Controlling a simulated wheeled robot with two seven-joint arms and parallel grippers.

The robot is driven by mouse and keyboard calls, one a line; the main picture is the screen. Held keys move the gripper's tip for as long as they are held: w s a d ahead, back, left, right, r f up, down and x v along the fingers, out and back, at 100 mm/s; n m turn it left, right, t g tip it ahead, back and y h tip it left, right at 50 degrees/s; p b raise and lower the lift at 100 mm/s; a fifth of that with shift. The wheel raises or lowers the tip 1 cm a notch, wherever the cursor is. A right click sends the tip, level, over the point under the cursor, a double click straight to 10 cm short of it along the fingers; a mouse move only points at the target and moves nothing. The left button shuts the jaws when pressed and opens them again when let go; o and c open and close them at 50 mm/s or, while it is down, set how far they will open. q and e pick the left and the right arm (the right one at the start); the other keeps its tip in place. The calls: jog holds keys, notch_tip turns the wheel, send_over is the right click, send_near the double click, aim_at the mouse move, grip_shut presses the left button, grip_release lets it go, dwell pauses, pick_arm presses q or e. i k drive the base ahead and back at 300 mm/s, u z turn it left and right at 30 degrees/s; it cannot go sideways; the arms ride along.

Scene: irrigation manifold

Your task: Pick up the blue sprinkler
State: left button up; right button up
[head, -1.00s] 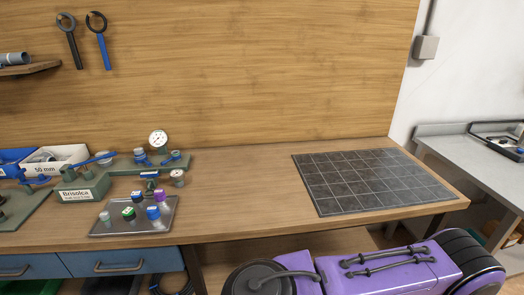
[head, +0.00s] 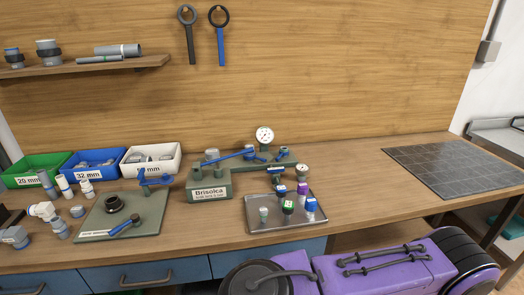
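A metal tray (head: 270,226) on the bench holds several small sprinklers with coloured caps. A blue-capped sprinkler (head: 311,206) stands upright near the tray's right side. Beside it on the tray stand a green-capped one (head: 288,206), a purple one (head: 302,189) and a pale grey-green one (head: 264,213). Another blue-topped piece (head: 280,190) is at the tray's back edge, partly hidden; I cannot tell exactly what it is. Neither of my grippers is in view.
Behind the tray is a green manifold block (head: 209,186) labelled Brisolca, with a gauge (head: 264,135). A green plate (head: 150,212) with fittings lies left. Green, blue and white bins stand at the back left. The bench between tray and dark grid mat (head: 450,168) is clear.

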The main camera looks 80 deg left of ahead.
aim_at(281, 189)
jog(key=k, duration=0.2)
jog(key=u, duration=1.2)
